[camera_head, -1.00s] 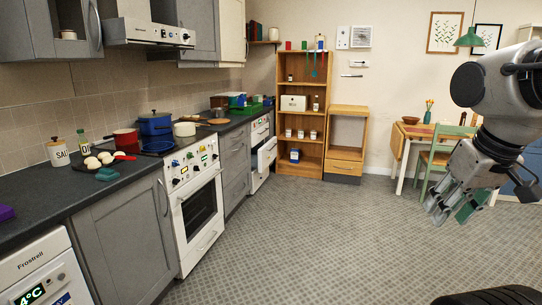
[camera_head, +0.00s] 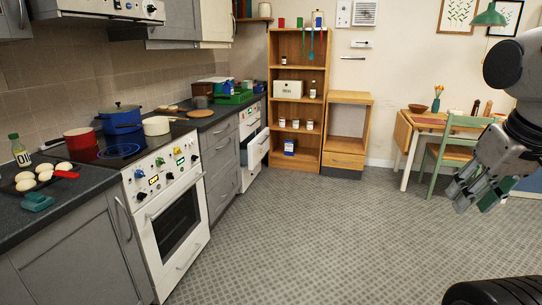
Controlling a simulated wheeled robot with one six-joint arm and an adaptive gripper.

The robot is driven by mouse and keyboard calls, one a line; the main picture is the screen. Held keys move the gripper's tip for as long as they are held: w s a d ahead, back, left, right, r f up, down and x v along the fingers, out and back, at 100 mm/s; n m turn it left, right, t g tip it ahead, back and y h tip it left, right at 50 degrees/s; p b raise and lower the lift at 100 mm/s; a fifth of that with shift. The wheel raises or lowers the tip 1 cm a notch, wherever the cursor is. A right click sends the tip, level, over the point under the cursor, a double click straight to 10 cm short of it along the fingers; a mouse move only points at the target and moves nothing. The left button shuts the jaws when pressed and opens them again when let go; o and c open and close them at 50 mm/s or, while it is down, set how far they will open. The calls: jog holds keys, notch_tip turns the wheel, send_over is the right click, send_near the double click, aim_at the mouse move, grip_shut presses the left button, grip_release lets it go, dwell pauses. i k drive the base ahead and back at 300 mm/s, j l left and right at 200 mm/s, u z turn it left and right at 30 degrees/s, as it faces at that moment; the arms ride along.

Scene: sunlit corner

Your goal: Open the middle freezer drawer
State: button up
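A white appliance (camera_head: 249,122) stands at the far end of the grey counter run. A white drawer-like front (camera_head: 257,147) juts out from it, partly open. At this distance I cannot tell whether this is the freezer or which drawer it is. No other freezer drawer is clear in view. My gripper (camera_head: 475,196) hangs at the right, in the air over the floor, far from the appliance. Its fingers look apart, with nothing between them.
The white cooker (camera_head: 172,218) and grey cabinets (camera_head: 222,165) line the left side. A wooden bookcase (camera_head: 271,100) and a small wooden unit (camera_head: 344,160) stand at the back. A table (camera_head: 404,125) and green chair (camera_head: 438,160) stand at the right. The patterned floor (camera_head: 330,240) is open in the middle.

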aim_at(241, 145)
jog(key=i, duration=1.8)
jog(key=i+l+u, duration=0.1)
jog(key=i, duration=0.8)
jog(key=i+l, duration=0.1)
jog(key=i, duration=0.75)
jog(key=i+l, duration=0.1)
jog(key=i, duration=0.8)
jog(key=i+l+u, duration=0.1)
jog(key=i+u, duration=0.15)
jog(key=i, duration=0.2)
jog(key=i+l+u, duration=0.3)
jog(key=i, duration=0.2)
jog(key=j, duration=0.1)
